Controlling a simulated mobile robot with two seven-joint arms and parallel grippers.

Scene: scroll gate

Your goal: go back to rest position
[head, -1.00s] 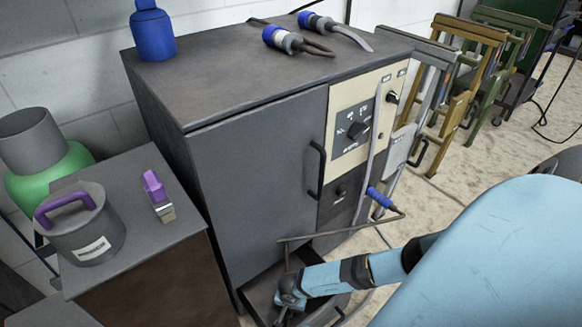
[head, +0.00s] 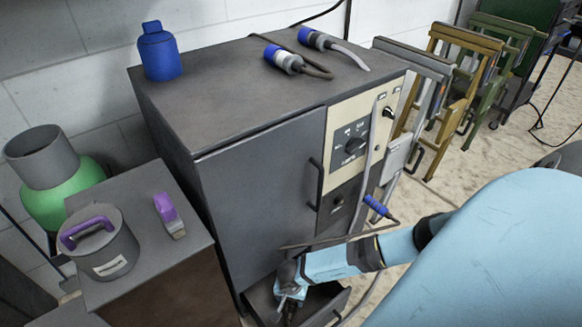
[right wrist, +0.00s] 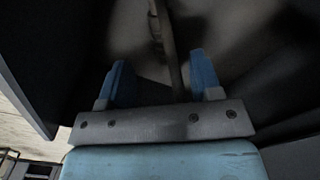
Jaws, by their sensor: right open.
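My right gripper (head: 288,304) is low at the front of the dark grey cabinet (head: 245,190), over the open drawer (head: 325,308) at its foot. In the right wrist view its two blue fingers (right wrist: 162,80) stand apart. A thin brownish rod (right wrist: 168,42) shows beyond and between them; I cannot tell what it belongs to, and the fingers do not close on it. My pale blue right arm comes in from the right. My left gripper is not in view.
A blue-handled tool (head: 377,207) with a bent brown rod sits at the cabinet front, close to my right forearm. A blue bottle (head: 160,52) and two blue-ended cable connectors (head: 284,60) are on top.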

